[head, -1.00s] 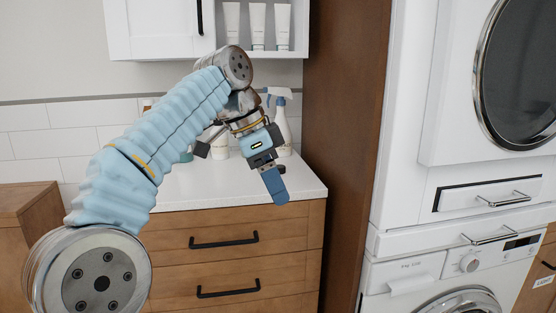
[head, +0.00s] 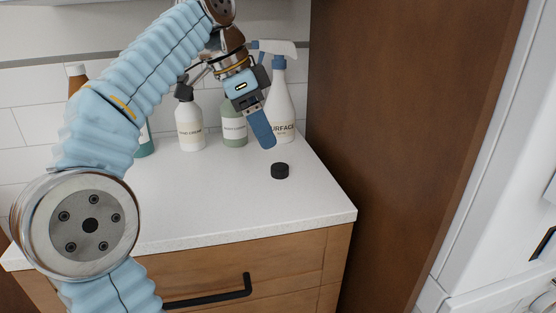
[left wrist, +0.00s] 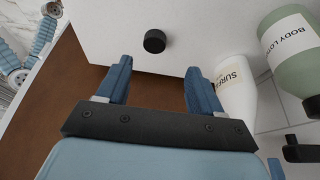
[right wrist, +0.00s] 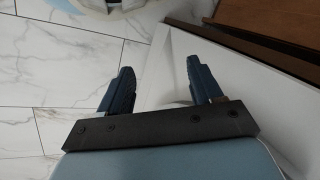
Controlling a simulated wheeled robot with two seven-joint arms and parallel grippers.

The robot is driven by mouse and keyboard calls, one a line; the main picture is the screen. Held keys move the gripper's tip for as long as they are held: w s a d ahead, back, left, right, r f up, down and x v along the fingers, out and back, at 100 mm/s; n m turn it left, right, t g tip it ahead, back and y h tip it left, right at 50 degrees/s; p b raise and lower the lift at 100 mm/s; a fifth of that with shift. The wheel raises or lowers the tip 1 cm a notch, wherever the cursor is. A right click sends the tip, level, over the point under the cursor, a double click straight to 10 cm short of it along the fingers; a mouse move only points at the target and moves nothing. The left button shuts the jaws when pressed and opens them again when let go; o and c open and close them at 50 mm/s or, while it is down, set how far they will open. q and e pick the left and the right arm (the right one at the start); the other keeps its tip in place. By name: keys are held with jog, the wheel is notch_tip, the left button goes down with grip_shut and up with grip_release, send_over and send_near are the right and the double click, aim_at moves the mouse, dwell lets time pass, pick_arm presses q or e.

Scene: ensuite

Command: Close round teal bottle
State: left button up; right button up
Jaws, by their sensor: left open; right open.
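A teal bottle (head: 146,142) stands on the counter in the head view, mostly hidden behind my left arm; its top is hidden. A small round black cap (head: 280,171) lies alone on the counter, and it also shows in the left wrist view (left wrist: 154,41). My left gripper (head: 262,126) is open and empty above the counter, in front of the spray bottle; in the left wrist view the cap shows beyond its fingertips (left wrist: 157,72). My right gripper (right wrist: 160,72) is open and empty in the right wrist view, with marble floor and a white surface beyond it.
A hand cream bottle (head: 190,125), a sage-green body lotion bottle (head: 234,128) and a white spray bottle (head: 281,105) stand along the back wall. A brown-capped bottle (head: 77,78) is at the left. A tall wooden panel (head: 400,130) bounds the counter's right side. The counter front (head: 230,205) is clear.

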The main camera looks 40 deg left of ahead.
aim_at(279, 166)
pick_arm(q)
jog(key=shift+x, duration=1.15)
jog(key=shift+s+d, duration=0.1)
jog(key=shift+s+x, duration=0.1)
jog(key=shift+x, duration=1.2)
jog(key=shift+s+x, duration=0.15)
jog(key=shift+x, duration=1.15)
jog(key=shift+d, duration=0.15)
jog(key=c, duration=1.1)
